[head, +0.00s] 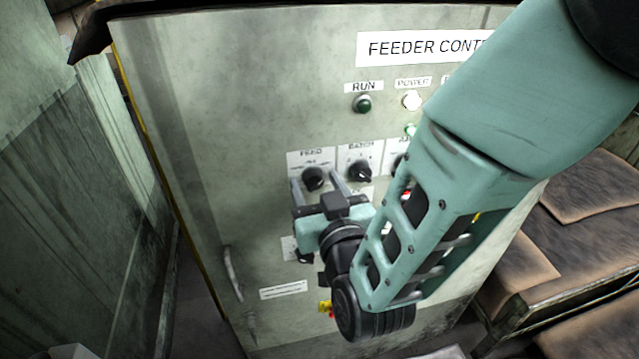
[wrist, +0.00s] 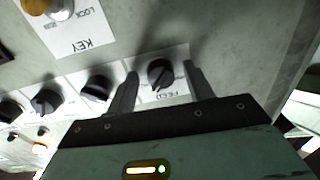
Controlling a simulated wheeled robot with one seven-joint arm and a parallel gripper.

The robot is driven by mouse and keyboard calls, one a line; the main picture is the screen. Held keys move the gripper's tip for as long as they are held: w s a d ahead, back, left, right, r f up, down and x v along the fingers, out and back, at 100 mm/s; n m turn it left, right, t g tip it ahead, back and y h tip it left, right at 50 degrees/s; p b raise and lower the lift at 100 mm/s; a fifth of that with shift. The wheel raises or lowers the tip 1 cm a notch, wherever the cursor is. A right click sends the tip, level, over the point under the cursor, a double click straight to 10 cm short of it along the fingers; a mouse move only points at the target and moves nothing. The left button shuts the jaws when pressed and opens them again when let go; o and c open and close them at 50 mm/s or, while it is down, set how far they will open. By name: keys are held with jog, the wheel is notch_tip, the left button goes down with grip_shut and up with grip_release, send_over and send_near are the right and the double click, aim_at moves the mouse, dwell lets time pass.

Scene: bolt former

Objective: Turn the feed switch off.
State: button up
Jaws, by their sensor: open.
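The feed switch (head: 313,178) is a black rotary knob on a white plate labelled FEED, at the left of a row of knobs on the panel. In the wrist view the feed switch (wrist: 160,73) lies between my two fingers, upside down in the picture. My gripper (head: 318,182) is open, with one finger on each side of the knob. I cannot tell whether either finger touches it. The small markings around the knob are too blurred to read.
The BATCH knob (head: 360,172) sits close on the right of the feed switch, near one finger. A dark RUN lamp (head: 362,104) is above. A key switch (wrist: 48,8) is on the panel too. The cabinet has a handle (head: 233,274) at lower left.

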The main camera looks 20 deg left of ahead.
jog(key=c, duration=1)
jog(key=shift+n, duration=0.3)
jog(key=n+b, duration=0.1)
jog(key=n, duration=0.2)
jog(key=shift+b, duration=0.4)
jog(key=n, duration=0.4)
jog(key=shift+n+h, duration=0.3)
jog(key=shift+n, duration=0.1)
jog(key=o, duration=1)
jog(key=shift+s, duration=0.15)
